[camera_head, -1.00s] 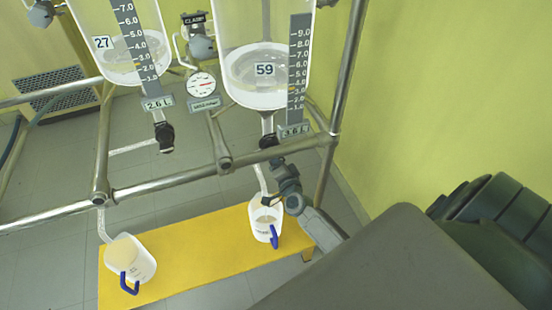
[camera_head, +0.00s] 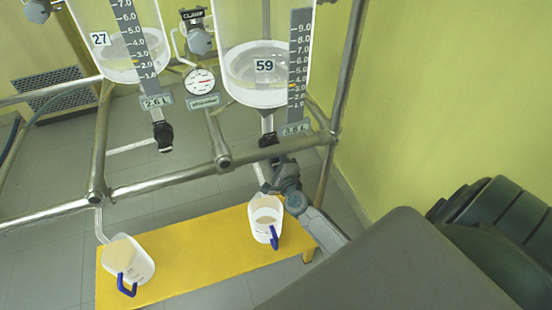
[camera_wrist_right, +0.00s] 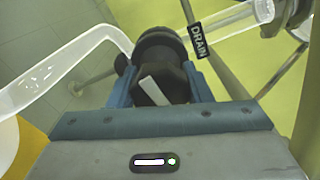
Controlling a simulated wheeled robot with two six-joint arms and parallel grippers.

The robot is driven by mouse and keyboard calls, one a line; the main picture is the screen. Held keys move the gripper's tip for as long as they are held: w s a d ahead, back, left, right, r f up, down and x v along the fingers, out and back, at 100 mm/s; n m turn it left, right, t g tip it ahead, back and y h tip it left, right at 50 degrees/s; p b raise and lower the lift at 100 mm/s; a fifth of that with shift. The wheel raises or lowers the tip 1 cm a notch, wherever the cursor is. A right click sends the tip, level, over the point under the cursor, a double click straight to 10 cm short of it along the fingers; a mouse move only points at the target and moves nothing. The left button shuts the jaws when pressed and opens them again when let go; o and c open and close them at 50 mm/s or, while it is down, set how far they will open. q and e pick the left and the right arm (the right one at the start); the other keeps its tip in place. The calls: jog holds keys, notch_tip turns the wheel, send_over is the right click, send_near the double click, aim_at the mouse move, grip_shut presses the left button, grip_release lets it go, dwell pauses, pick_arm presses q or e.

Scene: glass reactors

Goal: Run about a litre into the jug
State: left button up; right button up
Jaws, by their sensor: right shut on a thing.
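The glass reactor marked 59 (camera_head: 264,66) holds liquid and hangs in the steel frame, with a black drain valve (camera_head: 269,140) under it. My right gripper (camera_head: 284,172) is shut on the dark valve handle (camera_wrist_right: 160,88) in the right wrist view. A "DRAIN" tag (camera_wrist_right: 197,40) shows beside the valve. A white jug with a blue handle (camera_head: 266,222) stands upright below the outlet tube (camera_head: 263,178) and has pale liquid in it. Its markings are too small to read. My left gripper is not in view.
A second reactor marked 27 (camera_head: 128,60) hangs at the left, with its own valve (camera_head: 163,136). Another jug with pale liquid (camera_head: 127,262) stands on the yellow bench (camera_head: 190,262). Steel rails (camera_head: 160,184) cross in front. A round gauge (camera_head: 199,82) sits between the reactors.

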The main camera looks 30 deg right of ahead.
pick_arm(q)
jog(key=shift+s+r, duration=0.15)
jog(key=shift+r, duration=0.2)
pick_arm(e)
jog(key=shift+f+m, duration=0.1)
jog(key=shift+m, duration=0.4)
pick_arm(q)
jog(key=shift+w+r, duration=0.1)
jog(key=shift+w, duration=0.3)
pick_arm(e)
jog(key=o, duration=1)
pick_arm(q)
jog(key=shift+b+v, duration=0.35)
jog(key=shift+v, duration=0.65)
pick_arm(e)
jog(key=v, duration=1)
jog(key=shift+s, duration=0.4)
